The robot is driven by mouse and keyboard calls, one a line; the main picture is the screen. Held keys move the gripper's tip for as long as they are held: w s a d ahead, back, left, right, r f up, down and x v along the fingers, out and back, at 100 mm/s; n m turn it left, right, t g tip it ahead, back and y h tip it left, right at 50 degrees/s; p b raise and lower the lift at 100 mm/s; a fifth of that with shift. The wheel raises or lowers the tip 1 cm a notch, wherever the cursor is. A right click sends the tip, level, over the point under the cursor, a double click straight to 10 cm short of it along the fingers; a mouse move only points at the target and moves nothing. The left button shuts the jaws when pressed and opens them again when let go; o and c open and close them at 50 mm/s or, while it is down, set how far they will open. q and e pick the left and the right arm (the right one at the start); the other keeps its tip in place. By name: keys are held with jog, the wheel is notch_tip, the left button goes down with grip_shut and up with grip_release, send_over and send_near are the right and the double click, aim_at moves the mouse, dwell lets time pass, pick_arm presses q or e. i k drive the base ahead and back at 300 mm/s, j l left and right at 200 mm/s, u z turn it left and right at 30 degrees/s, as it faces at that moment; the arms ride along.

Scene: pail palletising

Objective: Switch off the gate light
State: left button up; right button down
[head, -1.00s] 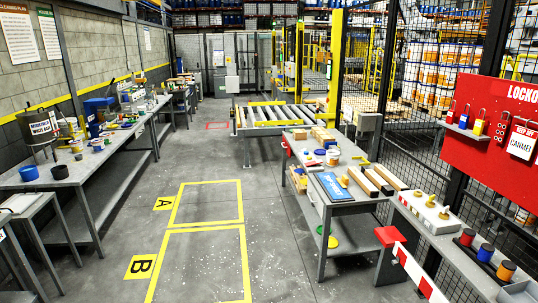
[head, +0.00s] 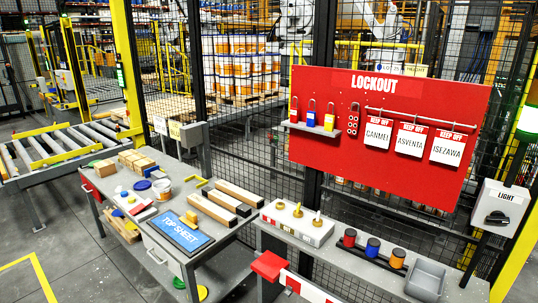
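The gate light (head: 527,120) is a lit lamp with a green-white glow on the yellow post at the right edge of the head view. Below it a white switch box (head: 499,208) marked LIGHT is fixed at the right of the red board. It carries a round black rotary knob (head: 497,218), whose handle looks close to level. Neither of my grippers shows in the head view.
The red LOCKOUT board (head: 390,135) holds padlocks and KEEP OFF tags. Below it a grey shelf (head: 345,262) carries a white block with brass knobs, coloured cylinders and a grey tray (head: 425,280). A cluttered workbench (head: 165,240) stands left; a red-and-white barrier (head: 290,280) is in front.

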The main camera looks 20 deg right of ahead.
aim_at(497, 216)
jog(key=i+l+z, duration=0.2)
jog(key=i+z, duration=0.15)
jog(key=z, duration=0.15)
jog(key=i+z, duration=0.35)
jog(key=z, duration=0.15)
jog(key=i+z, duration=0.5)
jog(key=k+j, duration=0.05)
jog(key=k, duration=0.05)
